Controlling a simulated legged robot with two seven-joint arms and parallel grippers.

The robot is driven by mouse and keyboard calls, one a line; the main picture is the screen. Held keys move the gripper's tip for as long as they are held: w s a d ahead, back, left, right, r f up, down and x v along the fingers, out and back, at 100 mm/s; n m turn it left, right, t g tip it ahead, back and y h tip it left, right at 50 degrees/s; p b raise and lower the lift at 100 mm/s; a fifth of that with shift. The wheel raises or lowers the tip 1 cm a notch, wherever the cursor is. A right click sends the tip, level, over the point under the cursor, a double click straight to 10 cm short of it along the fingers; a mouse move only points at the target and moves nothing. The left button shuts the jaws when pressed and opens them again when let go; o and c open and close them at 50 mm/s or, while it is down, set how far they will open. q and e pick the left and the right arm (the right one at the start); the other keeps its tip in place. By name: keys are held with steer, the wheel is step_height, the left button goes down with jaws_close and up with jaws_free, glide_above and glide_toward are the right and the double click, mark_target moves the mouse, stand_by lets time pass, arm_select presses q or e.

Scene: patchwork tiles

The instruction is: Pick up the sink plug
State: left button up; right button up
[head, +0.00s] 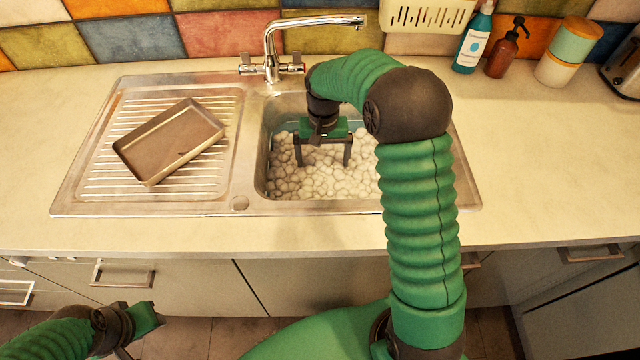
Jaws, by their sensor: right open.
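The sink basin (262,172) is filled with white foam (318,178). I cannot see the sink plug; the foam hides the bottom of the basin. My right gripper (322,160) points down into the basin, open, its two fingers apart with the tips at the foam's surface. Nothing shows between the fingers. My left gripper (148,318) is low at the left, in front of the cupboards and below the worktop, well away from the sink. Its fingers do not show clearly.
A chrome tap (272,62) stands behind the basin, its spout reaching over it. A metal tray (168,140) lies askew on the drainer (105,185). A cream basket (425,14), bottles (474,40) and a canister (570,50) stand at the back right. The worktop right of the sink is clear.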

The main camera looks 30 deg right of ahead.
mark_target(322, 173)
steer(key=f, duration=0.2)
steer(key=d+f, duration=0.1)
steer(key=shift+d+f, duration=0.2)
steer(key=shift+f, duration=0.15)
steer(key=f, duration=0.1)
steer(key=a+f, duration=0.1)
steer(key=f+b, duration=0.1)
steer(key=f, duration=0.1)
steer(key=shift+w+a, duration=0.1)
steer(key=shift+a, duration=0.3)
steer(key=shift+d, duration=0.45)
steer(key=c, duration=0.6)
steer(key=shift+a, duration=0.25)
steer(key=c, duration=0.9)
